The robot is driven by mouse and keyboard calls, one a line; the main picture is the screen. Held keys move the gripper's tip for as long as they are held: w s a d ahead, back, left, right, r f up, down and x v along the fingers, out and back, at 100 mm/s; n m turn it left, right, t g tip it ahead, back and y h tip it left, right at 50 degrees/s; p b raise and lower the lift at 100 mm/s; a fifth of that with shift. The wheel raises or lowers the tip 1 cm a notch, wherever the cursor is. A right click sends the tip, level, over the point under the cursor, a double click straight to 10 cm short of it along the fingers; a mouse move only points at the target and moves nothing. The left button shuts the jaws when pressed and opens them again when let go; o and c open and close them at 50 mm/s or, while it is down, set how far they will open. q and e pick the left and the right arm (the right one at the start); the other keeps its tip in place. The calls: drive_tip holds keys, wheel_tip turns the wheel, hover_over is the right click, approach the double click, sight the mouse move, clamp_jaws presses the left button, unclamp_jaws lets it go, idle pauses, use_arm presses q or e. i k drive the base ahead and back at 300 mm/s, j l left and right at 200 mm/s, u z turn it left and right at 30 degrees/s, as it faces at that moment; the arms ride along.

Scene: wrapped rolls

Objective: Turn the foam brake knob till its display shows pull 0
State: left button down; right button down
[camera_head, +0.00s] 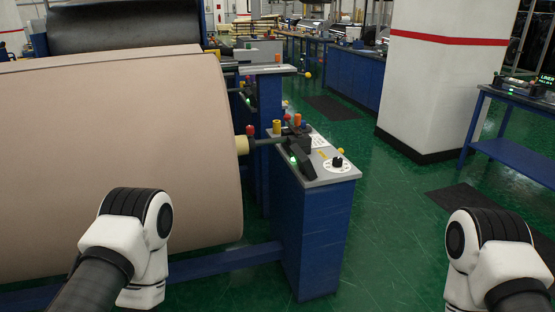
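A small black knob (338,162) sits on a white round dial on the light grey top of a blue cabinet (322,225), near the middle of the view. I cannot read any marking on the dial, and no pull reading is legible. A dark lever-like block (301,158) with a green lit spot stands left of the knob. My two arms show at the bottom left and bottom right, both well apart from the knob. Neither gripper is in view.
A big beige roll (120,150) fills the left, its shaft end resting at the cabinet. A white pillar (440,80) with a red band stands behind on the right. A blue table (515,150) is at far right. Green floor (390,240) is open right of the cabinet.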

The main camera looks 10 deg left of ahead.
sight(338, 162)
drive_tip(key=i+l+u, duration=0.2)
drive_tip(key=u, duration=0.25)
drive_tip(key=i+l+u, duration=0.25)
drive_tip(key=u, duration=0.2)
drive_tip(key=i+l+u, duration=0.15)
drive_tip(key=l+u, duration=0.3)
drive_tip(key=i+l+u, duration=0.1)
drive_tip(key=l+u, duration=0.35)
drive_tip(key=i+l, duration=0.1)
drive_tip(key=l, duration=1.3)
drive_tip(key=i+l, duration=0.15)
drive_tip(key=l, duration=0.55)
drive_tip(key=i+l, duration=0.1)
drive_tip(key=l, duration=0.6)
